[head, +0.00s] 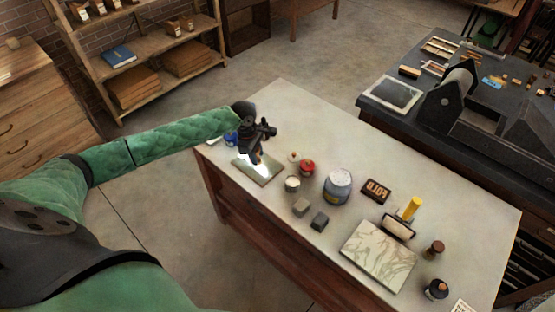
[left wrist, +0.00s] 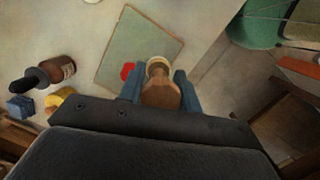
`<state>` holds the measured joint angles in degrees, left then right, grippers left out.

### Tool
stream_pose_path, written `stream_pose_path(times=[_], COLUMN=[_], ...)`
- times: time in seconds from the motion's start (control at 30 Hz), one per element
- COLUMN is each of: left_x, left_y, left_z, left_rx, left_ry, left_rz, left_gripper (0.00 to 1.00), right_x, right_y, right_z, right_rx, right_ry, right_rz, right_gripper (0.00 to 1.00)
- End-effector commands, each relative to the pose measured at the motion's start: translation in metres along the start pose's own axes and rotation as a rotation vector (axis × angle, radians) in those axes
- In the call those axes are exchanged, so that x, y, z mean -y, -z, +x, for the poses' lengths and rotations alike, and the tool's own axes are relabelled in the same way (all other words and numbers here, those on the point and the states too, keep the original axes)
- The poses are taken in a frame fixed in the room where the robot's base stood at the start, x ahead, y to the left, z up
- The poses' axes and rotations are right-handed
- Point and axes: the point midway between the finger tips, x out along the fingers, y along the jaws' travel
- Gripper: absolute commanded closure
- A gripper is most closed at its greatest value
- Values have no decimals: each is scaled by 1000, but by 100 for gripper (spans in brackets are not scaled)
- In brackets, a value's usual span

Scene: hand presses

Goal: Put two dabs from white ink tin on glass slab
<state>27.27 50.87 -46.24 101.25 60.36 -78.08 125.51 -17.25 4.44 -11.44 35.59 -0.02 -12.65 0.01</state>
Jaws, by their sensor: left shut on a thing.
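The glass slab (head: 266,172) lies flat near the table's far left end, with bright glare on it. In the left wrist view the slab (left wrist: 140,40) is grey-green, with a red spot (left wrist: 128,71) on or over it. My left gripper (head: 256,152) is above the slab, shut on a wooden-handled tool (left wrist: 160,93) with a pale end. The tool's working tip is hidden. A small tin with a whitish top (head: 292,184), apparently the white ink tin, stands just right of the slab. A red tin (head: 307,167) stands behind it. My right gripper is out of view.
The table's front left is clear.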

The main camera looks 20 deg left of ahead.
Motion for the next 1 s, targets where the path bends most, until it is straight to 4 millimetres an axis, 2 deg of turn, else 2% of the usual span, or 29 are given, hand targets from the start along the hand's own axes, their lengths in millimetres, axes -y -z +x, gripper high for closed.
stream_pose_path(times=[0.03,0.13,0.3,0.57,0.87,0.9,1.0], left_x=[-5,-20,-32,-33,-32,-32,-31], left_y=[11,24,16,15,18,20,21], left_z=[-3,-6,-4,-1,17,26,35], left_rx=[2,15,37,54,54,54,53], left_ry=[-3,-11,-12,-18,-17,-18,-19], left_rz=[-1,21,108,150,149,149,150], left_gripper=[89,89,89,89,89,89,89], right_x=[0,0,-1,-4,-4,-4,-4], right_y=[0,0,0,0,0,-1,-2], right_z=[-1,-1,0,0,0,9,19], right_rx=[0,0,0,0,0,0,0], right_ry=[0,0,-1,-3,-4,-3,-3], right_rz=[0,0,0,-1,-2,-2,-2], right_gripper=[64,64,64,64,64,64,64])
